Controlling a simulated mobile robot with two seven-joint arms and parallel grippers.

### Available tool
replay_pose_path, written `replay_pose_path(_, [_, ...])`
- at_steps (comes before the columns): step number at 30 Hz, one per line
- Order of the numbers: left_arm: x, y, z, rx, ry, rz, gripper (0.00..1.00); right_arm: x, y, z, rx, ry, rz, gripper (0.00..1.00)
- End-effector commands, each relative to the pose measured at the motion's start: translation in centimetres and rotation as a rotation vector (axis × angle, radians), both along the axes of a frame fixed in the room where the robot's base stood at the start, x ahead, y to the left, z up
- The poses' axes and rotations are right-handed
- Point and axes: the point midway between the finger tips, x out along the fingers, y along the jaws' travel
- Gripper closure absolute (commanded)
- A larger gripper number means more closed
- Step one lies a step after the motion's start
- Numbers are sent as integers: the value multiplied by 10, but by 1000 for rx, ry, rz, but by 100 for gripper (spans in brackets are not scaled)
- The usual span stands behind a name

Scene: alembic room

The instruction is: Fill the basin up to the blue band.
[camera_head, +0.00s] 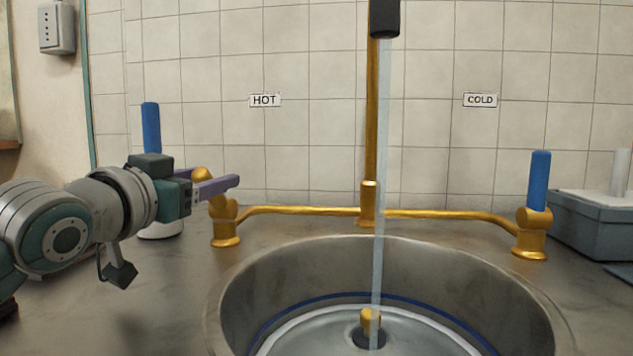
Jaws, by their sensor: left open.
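The steel basin (235,290) has a blue band (300,302) around its inner wall. A pale ring, apparently the water's edge (290,330), lies below the band. A clear water stream (383,150) falls from the dark spout tip (384,20) into the basin. A dark plug with a gold knob (370,325) sits at the bottom. The gold hot valve (224,222) is at left; its handle's position is unclear. The cold valve (533,240) has an upright blue handle (539,180). My left gripper (222,180) is open beside the hot valve, its purple fingers near the valve top. My right gripper is out of view.
A blue-handled item (151,128) with a white base stands behind my left gripper. A grey box (590,222) stands at the right. HOT (265,100) and COLD (480,100) labels are on the tiled wall.

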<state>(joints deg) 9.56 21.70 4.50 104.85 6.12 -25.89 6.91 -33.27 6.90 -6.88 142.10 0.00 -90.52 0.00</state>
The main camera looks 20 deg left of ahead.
Motion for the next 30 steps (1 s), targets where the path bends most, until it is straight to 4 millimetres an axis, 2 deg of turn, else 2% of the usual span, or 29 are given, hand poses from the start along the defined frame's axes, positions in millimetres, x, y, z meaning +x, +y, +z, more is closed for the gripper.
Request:
replay_pose_path(6, [22,2,-1,-1,0,-1,39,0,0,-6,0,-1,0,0])
replay_pose_path(17, [25,2,0,0,1,-1,40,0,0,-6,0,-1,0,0])
replay_pose_path(30, [25,2,0,-1,1,-1,90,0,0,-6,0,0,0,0])
